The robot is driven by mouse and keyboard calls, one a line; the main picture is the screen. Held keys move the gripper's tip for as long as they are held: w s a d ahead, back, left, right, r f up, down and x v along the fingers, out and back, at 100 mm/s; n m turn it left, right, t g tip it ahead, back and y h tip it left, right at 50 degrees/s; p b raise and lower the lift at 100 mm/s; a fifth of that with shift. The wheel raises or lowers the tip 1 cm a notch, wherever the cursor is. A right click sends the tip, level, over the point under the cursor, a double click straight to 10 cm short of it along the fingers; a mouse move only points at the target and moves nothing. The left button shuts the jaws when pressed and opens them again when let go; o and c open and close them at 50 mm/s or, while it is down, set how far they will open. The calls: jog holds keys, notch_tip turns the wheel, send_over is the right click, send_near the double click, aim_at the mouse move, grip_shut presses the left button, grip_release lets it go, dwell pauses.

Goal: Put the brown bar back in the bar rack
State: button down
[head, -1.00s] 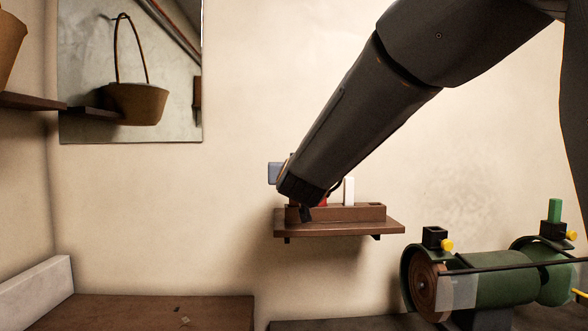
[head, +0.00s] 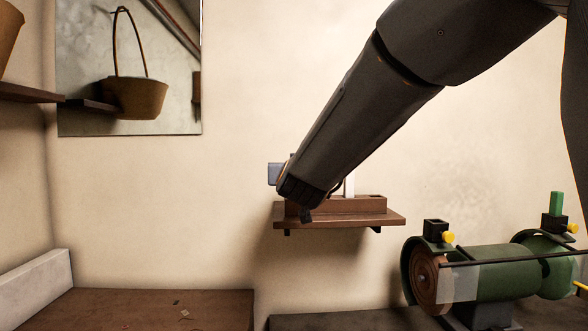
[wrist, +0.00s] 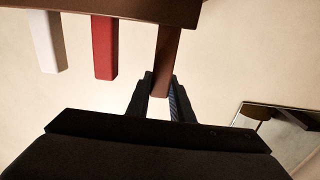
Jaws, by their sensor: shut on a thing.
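The brown bar (wrist: 165,58) is between the fingers of my gripper (wrist: 160,82), which is shut on its free end in the wrist view. Its other end meets the edge of the brown bar rack (wrist: 125,8); I cannot tell how deep it sits in a slot. A red bar (wrist: 104,48) and a white bar (wrist: 47,42) stand in the rack beside it. In the head view the rack (head: 352,205) is on a small wall shelf, with the white bar (head: 350,185) upright. My arm hides the brown bar, red bar and fingers there.
The wall shelf (head: 350,222) holds the rack. A green bench grinder (head: 490,275) stands at the lower right. A mirror (head: 180,110) hangs at the upper left, reflecting a basket. A brown bench top (head: 150,312) lies at the lower left.

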jog(key=shift+f+b, duration=0.45)
jog(key=shift+f, duration=0.25)
jog(key=c, duration=1.5)
grip_release()
jog(key=shift+s+b, duration=0.9)
jog(key=shift+s, duration=3.05)
